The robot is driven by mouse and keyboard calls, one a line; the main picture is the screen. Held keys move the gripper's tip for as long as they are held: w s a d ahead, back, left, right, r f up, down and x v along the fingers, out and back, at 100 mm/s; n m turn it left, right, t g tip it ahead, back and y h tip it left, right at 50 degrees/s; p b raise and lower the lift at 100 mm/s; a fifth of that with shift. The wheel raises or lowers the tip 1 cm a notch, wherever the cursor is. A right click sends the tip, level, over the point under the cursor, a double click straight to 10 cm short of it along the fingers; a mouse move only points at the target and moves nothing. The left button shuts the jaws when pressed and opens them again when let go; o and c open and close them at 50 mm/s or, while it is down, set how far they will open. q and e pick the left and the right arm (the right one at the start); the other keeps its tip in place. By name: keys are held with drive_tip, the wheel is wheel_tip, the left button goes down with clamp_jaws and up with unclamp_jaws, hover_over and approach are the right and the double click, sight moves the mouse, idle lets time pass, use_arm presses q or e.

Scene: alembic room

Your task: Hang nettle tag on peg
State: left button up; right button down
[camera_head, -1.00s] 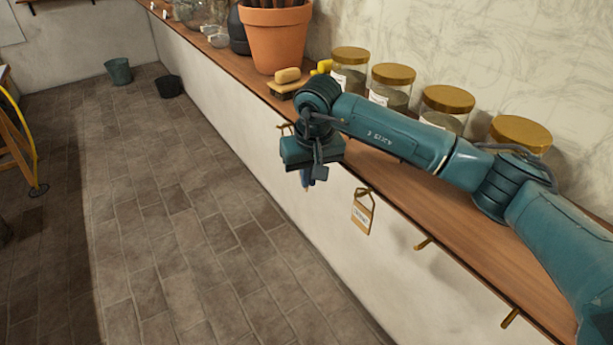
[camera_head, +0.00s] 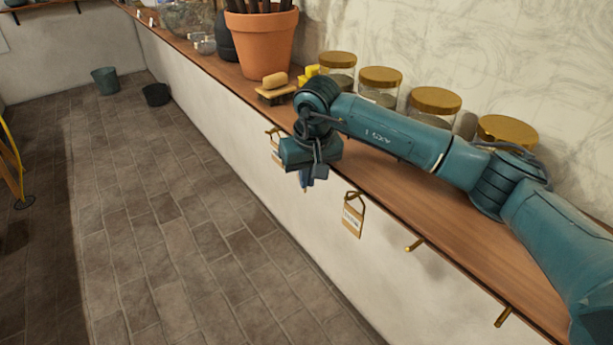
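A tan tag with a white label (camera_head: 352,218) hangs by its loop from a peg on the shelf's front edge, right of and below my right gripper. Its lettering is too small to read. Part of another tag (camera_head: 275,150) shows at a peg just left of the gripper, partly covered by it. Bare brass pegs (camera_head: 415,244) stick out further right. My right gripper (camera_head: 308,178) points down in front of the shelf edge. Its fingers are small and dark, and I cannot tell whether they are apart or hold anything. My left gripper is not in view.
The long wooden shelf (camera_head: 440,222) carries several brass-lidded jars (camera_head: 435,101), a terracotta pot (camera_head: 262,45) and a brush (camera_head: 275,86). Another bare peg (camera_head: 503,317) is at lower right. Two buckets stand on the far floor. The tiled floor (camera_head: 190,240) beside the wall is clear.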

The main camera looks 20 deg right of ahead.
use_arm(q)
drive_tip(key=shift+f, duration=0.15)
use_arm(e)
drive_tip(key=shift+d+f, duration=0.1)
use_arm(q)
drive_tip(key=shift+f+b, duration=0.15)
drive_tip(key=shift+b, duration=0.35)
use_arm(e)
drive_tip(key=shift+w+d+f, duration=0.15)
drive_tip(key=shift+d+f, duration=0.15)
drive_tip(key=shift+d, duration=0.05)
